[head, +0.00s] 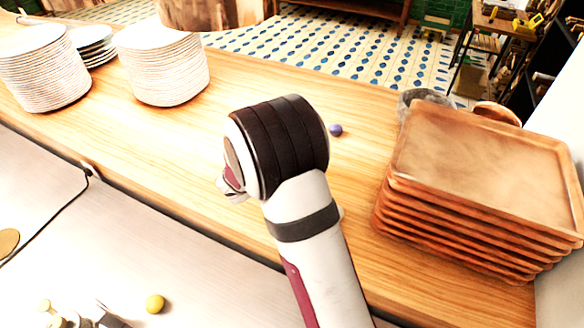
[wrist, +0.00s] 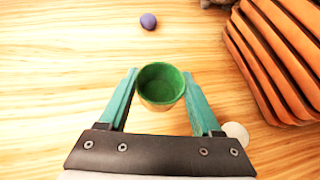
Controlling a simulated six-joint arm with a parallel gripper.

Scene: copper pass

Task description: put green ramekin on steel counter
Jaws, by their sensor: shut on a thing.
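The green ramekin (wrist: 161,84) shows in the wrist view between the two teal fingers of my gripper (wrist: 160,92). It has a green inside and a paler outer wall, and its open top faces the camera. My gripper is shut on it, over the wooden counter (wrist: 60,60). I cannot tell whether the ramekin touches the wood. In the head view my arm hides the ramekin and the fingers. The steel counter (head: 190,265) is the pale grey surface at the lower left of the head view, in front of the wooden counter.
Stacked wooden trays (head: 480,165) stand at the right. Plate stacks (head: 162,65) stand at the back left. A purple ball (head: 335,130) lies on the wood beyond my arm.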

